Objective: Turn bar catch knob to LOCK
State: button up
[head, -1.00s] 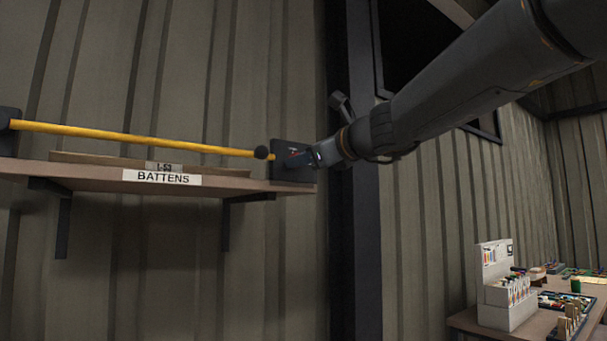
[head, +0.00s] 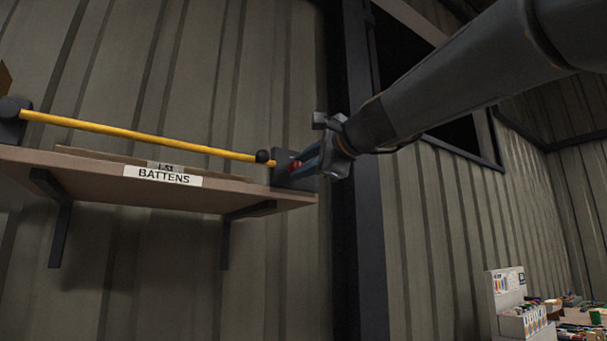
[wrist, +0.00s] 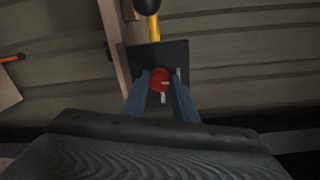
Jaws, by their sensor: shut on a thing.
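The red bar catch knob (wrist: 159,80) sits on a dark catch plate (wrist: 177,55) in the wrist view. In the head view the knob (head: 295,166) shows small at the right end of the shelf. My gripper (wrist: 160,88) is shut on the knob, with one blue finger on each side of it. Small white marks show on the plate beside and below the knob, too small to read. The yellow bar (head: 140,135) runs across above the shelf to the catch plate (head: 296,168), with a black ball (head: 262,156) near its right end.
The shelf (head: 225,197) carries a BATTENS label (head: 170,176) and low boards lie on it. A dark post (head: 362,230) stands right of the shelf. A workbench area with a white rack (head: 510,300) is at the lower right.

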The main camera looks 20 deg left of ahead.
jog(key=shift+n+b, duration=0.3)
jog(key=shift+n, duration=0.2)
jog(key=o, duration=1)
jog(key=shift+o, duration=0.2)
jog(key=b+v, duration=0.2)
jog(key=v, duration=0.5)
jog(key=shift+s+d, duration=0.3)
